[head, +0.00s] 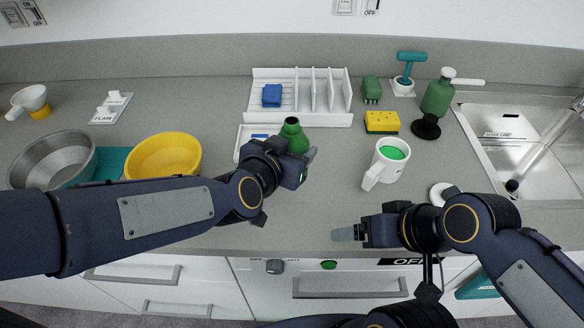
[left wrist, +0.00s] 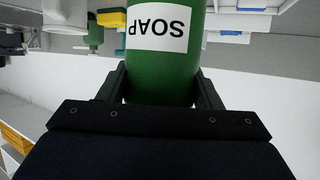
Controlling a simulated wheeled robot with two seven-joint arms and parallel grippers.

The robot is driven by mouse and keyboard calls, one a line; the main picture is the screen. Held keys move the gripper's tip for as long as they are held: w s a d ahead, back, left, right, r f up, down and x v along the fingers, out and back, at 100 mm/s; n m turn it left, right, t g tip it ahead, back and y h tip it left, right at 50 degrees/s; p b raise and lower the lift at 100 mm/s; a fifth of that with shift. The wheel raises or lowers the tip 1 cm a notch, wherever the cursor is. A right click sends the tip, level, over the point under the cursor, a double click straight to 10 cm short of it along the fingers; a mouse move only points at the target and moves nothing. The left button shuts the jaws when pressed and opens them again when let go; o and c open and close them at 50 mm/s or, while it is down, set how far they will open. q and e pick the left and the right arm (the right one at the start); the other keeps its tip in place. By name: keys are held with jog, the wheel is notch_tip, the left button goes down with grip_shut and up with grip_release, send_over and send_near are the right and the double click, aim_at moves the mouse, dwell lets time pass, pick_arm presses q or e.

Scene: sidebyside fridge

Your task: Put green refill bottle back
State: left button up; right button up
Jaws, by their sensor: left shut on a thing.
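The green refill bottle (head: 293,134) is near the middle of the counter in the head view, its lower part hidden by my left gripper (head: 303,162). In the left wrist view the bottle (left wrist: 165,75) is between the two fingers, with a white SOAP label that reads upside down. My left gripper is shut on it. I cannot tell whether its base touches the counter. My right gripper (head: 345,234) is over the counter's front edge, below the white mug; its finger opening cannot be made out.
Behind the bottle is a white rack (head: 300,97) with a blue block and dividers. A white mug (head: 386,163) with green inside, a yellow sponge (head: 381,122) and a green pump bottle (head: 437,97) stand right, beside the sink (head: 520,135). A yellow bowl (head: 163,157) and metal bowl (head: 52,160) are left.

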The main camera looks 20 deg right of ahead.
pick_arm(q)
jog(key=shift+w+d+f, duration=0.25)
jog(key=shift+w+f, duration=0.75)
jog(key=shift+f, duration=0.2)
jog(key=f, duration=0.2)
jog(key=w+f+b, duration=0.1)
jog(key=shift+d+f, duration=0.15)
jog(key=shift+f, duration=0.2)
pick_arm(e)
notch_tip(320, 180, down, 2)
jog(key=shift+f, duration=0.1)
pick_arm(q)
jog(key=o, duration=1.3)
jog(key=shift+s, duration=0.1)
jog(key=shift+f+b, duration=0.1)
jog(key=shift+b, duration=0.2)
